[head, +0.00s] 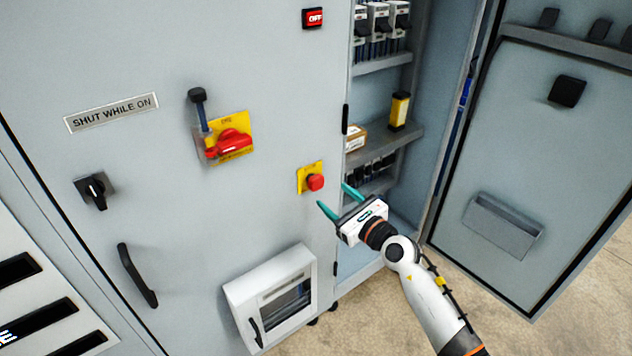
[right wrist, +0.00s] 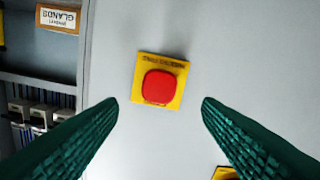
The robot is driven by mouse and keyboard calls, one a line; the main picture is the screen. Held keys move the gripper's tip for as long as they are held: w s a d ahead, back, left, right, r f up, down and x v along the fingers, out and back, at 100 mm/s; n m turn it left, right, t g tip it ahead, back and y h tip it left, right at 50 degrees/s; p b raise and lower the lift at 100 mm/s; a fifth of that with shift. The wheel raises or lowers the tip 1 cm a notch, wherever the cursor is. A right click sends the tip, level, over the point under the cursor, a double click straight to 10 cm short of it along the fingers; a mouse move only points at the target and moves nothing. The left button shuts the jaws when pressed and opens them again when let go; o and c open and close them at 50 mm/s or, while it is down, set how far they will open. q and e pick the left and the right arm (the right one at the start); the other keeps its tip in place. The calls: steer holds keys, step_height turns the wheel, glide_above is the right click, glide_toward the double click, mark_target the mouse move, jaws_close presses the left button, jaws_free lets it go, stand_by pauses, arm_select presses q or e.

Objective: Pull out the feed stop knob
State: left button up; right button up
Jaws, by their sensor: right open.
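The feed stop knob (head: 316,182) is a round red button on a square yellow plate (head: 304,177) on the grey cabinet front. In the right wrist view the red knob (right wrist: 159,87) lies centred between my fingertips, with small dark lettering on its yellow plate (right wrist: 160,61) too blurred to read. My right gripper (head: 333,194) is open and empty, its two teal fingers pointing at the knob from the lower right. The fingers appear apart from the knob. My left gripper is not in view.
A red rotary handle on a yellow plate (head: 242,124) sits up and left. A white windowed box (head: 240,302) juts out below. To the right, the open cabinet has shelves (head: 383,64) and an opened door (head: 540,150). The panel around the knob is clear.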

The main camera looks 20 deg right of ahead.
mark_target(318, 183)
steer(key=x, duration=0.6)
steer(key=shift+w+f+b, duration=0.15)
steer(key=shift+w+b, duration=0.2)
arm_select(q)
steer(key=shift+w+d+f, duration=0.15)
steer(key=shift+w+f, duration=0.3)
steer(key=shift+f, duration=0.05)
arm_select(e)
steer(key=shift+x, duration=0.8)
jaws_close()
steer(key=shift+s+d+p, duration=0.1)
steer(key=shift+s+p, duration=0.3)
steer(key=shift+p, duration=0.05)
steer(key=shift+s, duration=0.1)
steer(key=shift+f, duration=0.15)
steer(key=shift+c, duration=1.5)
jaws_free()
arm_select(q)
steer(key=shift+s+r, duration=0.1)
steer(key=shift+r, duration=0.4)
arm_select(e)
steer(key=o, duration=0.3)
steer(key=shift+s+d, duration=0.1)
steer(key=shift+s, duration=0.05)
